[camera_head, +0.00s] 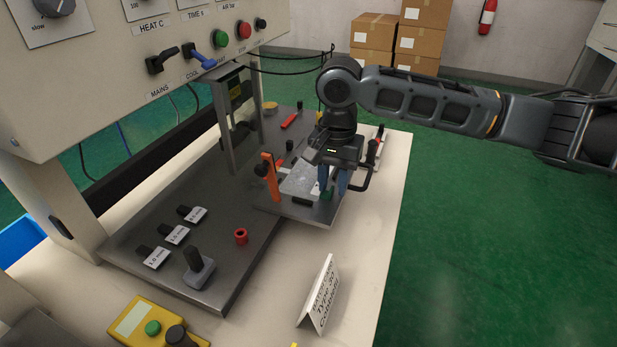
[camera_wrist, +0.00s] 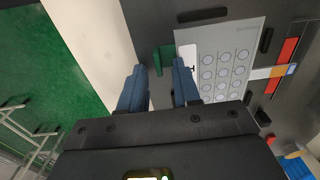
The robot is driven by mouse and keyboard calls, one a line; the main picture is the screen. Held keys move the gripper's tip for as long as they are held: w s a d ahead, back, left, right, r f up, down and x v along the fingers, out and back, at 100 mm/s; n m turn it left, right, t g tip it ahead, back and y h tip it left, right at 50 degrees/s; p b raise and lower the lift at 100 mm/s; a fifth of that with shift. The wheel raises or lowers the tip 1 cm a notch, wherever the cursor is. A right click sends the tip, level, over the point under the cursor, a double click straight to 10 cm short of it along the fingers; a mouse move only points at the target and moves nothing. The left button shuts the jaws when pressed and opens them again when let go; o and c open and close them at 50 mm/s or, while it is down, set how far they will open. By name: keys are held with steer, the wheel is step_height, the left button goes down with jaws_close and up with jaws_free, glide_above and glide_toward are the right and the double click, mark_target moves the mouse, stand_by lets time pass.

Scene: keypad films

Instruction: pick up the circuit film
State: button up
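A pale grey sheet with rows of circles (camera_wrist: 222,62), which looks like the circuit film, lies flat on the dark fixture plate; it also shows in the head view (camera_head: 299,181). A white patch with a dark mark is near its left edge. My gripper (camera_wrist: 159,66) is over that edge, with its two blue fingers apart and nothing seen held. In the head view my gripper (camera_head: 333,189) points down at the sheet's right side. A small green block (camera_wrist: 164,58) shows between and beyond the fingertips. Whether the fingers touch the sheet or block, I cannot tell.
An orange-handled clamp (camera_head: 269,177) stands left of the sheet. Black stops (camera_wrist: 267,40) sit beside it. The press column (camera_head: 238,118) rises behind. A folded sign (camera_head: 319,292) and a yellow button box (camera_head: 152,322) stand at the front.

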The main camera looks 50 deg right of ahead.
jaws_close()
steer(key=shift+r, duration=0.1)
stand_by(0.3)
steer(key=shift+r, duration=0.55)
step_height(320, 180, up, 3)
steer(key=shift+f, duration=0.15)
steer(key=s+d+r+b, duration=0.1)
steer(key=s+d+r, duration=0.2)
steer(key=d+r, duration=0.4)
steer(key=d, duration=0.4)
steer(key=shift+d, duration=0.15)
steer(key=shift+s, duration=0.1)
